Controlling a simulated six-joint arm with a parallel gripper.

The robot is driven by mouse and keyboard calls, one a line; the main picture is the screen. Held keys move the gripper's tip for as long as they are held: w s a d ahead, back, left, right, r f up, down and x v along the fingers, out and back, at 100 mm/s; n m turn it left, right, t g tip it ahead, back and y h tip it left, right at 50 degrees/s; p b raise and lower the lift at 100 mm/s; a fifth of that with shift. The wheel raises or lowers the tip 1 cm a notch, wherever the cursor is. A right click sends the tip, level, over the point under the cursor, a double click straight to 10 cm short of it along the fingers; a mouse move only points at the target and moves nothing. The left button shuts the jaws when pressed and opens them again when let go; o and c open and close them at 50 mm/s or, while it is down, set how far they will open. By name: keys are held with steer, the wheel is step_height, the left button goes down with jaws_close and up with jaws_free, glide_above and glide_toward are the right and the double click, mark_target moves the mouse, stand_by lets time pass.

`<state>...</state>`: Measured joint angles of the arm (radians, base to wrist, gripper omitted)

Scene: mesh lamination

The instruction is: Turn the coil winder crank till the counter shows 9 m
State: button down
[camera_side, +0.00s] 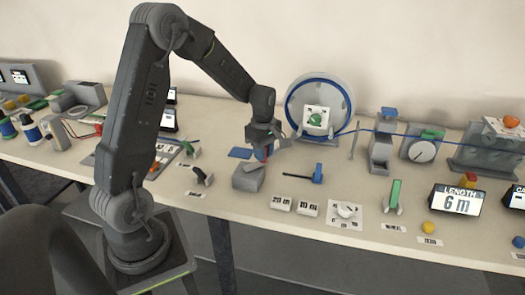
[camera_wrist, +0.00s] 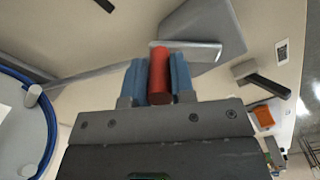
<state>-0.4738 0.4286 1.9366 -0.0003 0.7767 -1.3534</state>
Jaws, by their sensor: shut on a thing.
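My gripper (camera_side: 264,152) is shut on the red crank handle (camera_wrist: 159,74), which stands between the two blue finger pads in the wrist view. The grey crank arm (camera_wrist: 200,51) runs from the handle toward a grey housing (camera_wrist: 222,28). In the side view this housing (camera_side: 247,178) sits on the bench just below my gripper, which hides most of the crank. The length counter (camera_side: 458,201) at the right reads "LENGTH 6 m". The round reel (camera_side: 341,88) with a blue rim stands behind my gripper; its rim also shows at left in the wrist view (camera_wrist: 50,112).
A blue cable (camera_side: 455,136) runs right from the reel past a grey stand (camera_side: 380,153) and a dial gauge (camera_side: 423,150). A black-handled lever (camera_side: 203,177) is left.

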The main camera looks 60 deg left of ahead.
steer(key=m, duration=0.1)
steer(key=d+m, duration=0.1)
steer(key=m, duration=0.1)
steer(key=shift+d, duration=0.3)
steer(key=m, duration=0.1)
steer(key=d+m, duration=0.1)
steer(key=m, duration=0.1)
steer(key=shift+s+d, duration=0.1)
steer(key=shift+s, duration=0.2)
steer(key=m, duration=0.2)
steer(key=s+d+m, duration=0.1)
steer(key=m, duration=0.2)
steer(key=shift+s+d+m, duration=0.3)
steer(key=shift+d, duration=0.1)
steer(key=m, duration=0.1)
steer(key=s+m, duration=0.1)
steer(key=m, duration=0.1)
steer(key=s+m, duration=0.1)
steer(key=shift+d+m, duration=0.3)
steer(key=shift+d, duration=0.1)
steer(key=shift+s+m, duration=0.45)
steer(key=shift+m, duration=0.55)
steer(key=shift+s+m, duration=0.4)
steer(key=shift+m, duration=0.6)
steer(key=c, duration=1)
jaws_free()
steer(key=shift+o, duration=0.2)
